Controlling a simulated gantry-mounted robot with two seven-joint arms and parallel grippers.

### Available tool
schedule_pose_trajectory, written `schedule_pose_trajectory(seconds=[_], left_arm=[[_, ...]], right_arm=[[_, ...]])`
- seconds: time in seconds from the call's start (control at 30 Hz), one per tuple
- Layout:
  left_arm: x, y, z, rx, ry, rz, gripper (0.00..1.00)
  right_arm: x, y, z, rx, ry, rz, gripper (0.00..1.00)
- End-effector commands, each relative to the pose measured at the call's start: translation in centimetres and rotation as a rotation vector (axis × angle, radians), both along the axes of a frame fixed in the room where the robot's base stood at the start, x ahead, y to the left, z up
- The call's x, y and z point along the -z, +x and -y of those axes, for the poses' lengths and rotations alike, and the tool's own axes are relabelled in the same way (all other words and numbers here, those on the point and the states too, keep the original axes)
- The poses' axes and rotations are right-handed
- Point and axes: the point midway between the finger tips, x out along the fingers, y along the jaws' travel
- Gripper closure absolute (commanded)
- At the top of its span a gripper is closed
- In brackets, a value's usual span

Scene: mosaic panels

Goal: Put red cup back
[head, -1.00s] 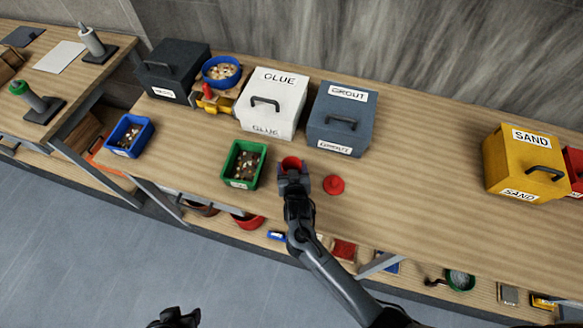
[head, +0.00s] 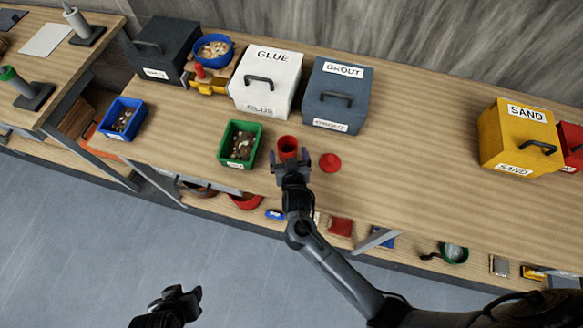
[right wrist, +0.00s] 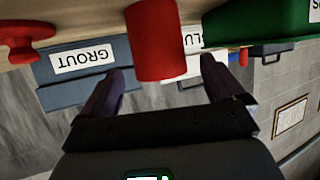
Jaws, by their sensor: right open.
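The red cup (head: 287,146) stands upright on the wooden bench, just beyond my right gripper (head: 289,166). In the right wrist view the red cup (right wrist: 157,40) appears between and beyond the two open fingers (right wrist: 160,80), with gaps on both sides. The right gripper is open and empty. A red lid-like piece with a knob (head: 330,162) lies on the bench right of the cup; it also shows in the right wrist view (right wrist: 24,38). My left gripper (head: 181,299) is over the floor at the bottom; its jaw state is unclear.
A green bin (head: 223,150) stands left of the cup. The white GLUE box (head: 268,80) and grey GROUT box (head: 335,95) stand behind. A blue bin (head: 108,122) is farther left. The yellow SAND box (head: 500,130) is at right, with clear bench between.

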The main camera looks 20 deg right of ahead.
Motion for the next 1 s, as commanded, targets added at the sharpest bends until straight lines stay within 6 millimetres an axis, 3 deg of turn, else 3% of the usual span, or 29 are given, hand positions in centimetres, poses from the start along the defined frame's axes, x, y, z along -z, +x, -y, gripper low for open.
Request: schedule_pose_trajectory(seconds=[0.3,0.57,0.77,0.87,1.0], left_arm=[[-0.4,0.0,0.1,-0.004,-0.005,0.0,0.57],[-0.4,0.0,0.0,-0.001,-0.001,0.0,0.57],[-0.4,0.0,-0.1,0.004,0.007,0.0,0.57],[-0.4,0.0,-0.2,0.005,0.009,0.0,0.57],[-0.4,0.0,-0.2,0.005,0.009,0.001,0.57]], right_arm=[[-2.1,-4.9,-1.4,0.0,0.001,-0.001,0.04],[-2.8,-6.6,-1.7,-0.001,0.003,-0.003,0.04],[-2.2,-8.2,-0.9,-0.07,0.067,-0.097,0.04],[-1.8,-10.3,-0.2,-0.145,0.119,-0.205,0.04],[-2.1,-14.8,1.0,-0.262,0.151,-0.401,0.04]])
